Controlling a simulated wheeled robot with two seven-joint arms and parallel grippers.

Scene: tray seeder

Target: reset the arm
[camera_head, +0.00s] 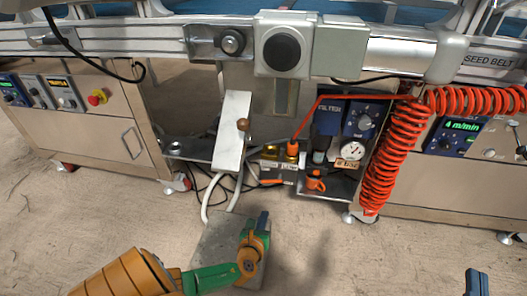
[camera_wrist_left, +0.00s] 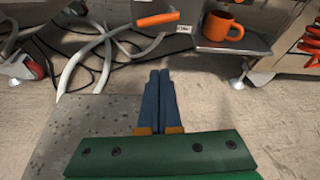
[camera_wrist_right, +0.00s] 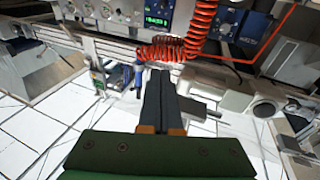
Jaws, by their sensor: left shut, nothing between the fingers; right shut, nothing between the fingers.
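My left gripper (camera_head: 262,222) is low in front of the machine, in the lower middle of the head view. In the left wrist view its two dark blue fingers (camera_wrist_left: 160,74) lie together, shut and empty, above the floor and a grey speckled slab. My right gripper (camera_head: 477,272) shows only as dark fingertips at the lower right edge of the head view. In the right wrist view its fingers (camera_wrist_right: 158,72) are together with nothing between them, and the coiled red hose lies beyond the tips.
The tray seeder's rail (camera_head: 120,40) runs across the top. Hoses and cables lie on the floor. The floor in front (camera_head: 380,260) is clear.

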